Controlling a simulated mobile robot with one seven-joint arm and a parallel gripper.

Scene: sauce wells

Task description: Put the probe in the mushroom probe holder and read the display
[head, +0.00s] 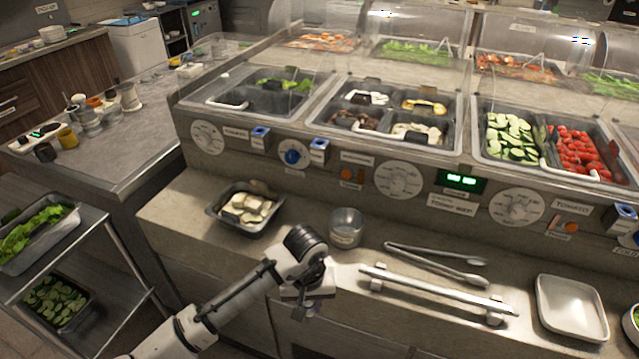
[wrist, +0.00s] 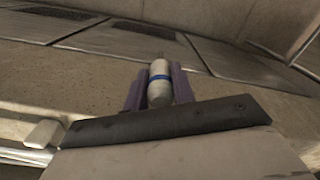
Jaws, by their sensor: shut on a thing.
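In the wrist view, my gripper (wrist: 159,72) has purple fingers shut on the probe (wrist: 160,90), a white cylinder with a blue band and a thin tip pointing away from me. In the head view, my gripper (head: 312,280) is low at the counter's front edge, and the probe cannot be made out there. Blue holders (head: 260,138) and (head: 318,150) are on the front panel; another blue holder (head: 625,218) is at the far right. Their labels are too small to read surely. The display (head: 462,181) glows green, its digits unclear. Mushroom-like slices (head: 355,121) lie in the middle well.
Round dials (head: 398,179) and a blue knob (head: 292,157) line the panel.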

